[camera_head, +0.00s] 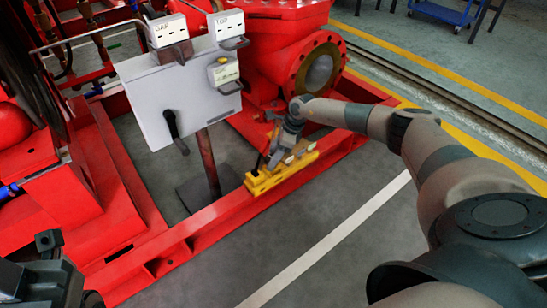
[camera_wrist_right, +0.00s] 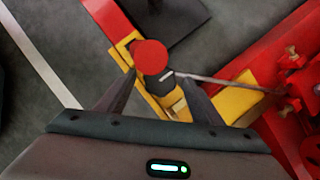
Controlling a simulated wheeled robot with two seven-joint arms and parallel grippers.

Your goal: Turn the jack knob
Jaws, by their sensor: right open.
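The yellow jack (camera_head: 262,184) sits on the red base rail in the head view. It also shows in the right wrist view as a yellow frame (camera_wrist_right: 236,98). The round red jack knob (camera_wrist_right: 152,57) is in the upper middle of the right wrist view, on a dark stem. My right gripper (camera_wrist_right: 158,78) is open, one finger on either side of the stem, with the knob just past the fingertips. I cannot tell if either finger touches it. In the head view, my right gripper (camera_head: 272,147) is over the jack and the knob is hidden or too small to tell.
A grey control box (camera_head: 180,105) on a post stands left of the jack. A red pump with a round flange (camera_head: 319,66) is behind it. The red base rail (camera_head: 205,218) runs below. Open grey floor with a white line (camera_head: 330,242) lies in front.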

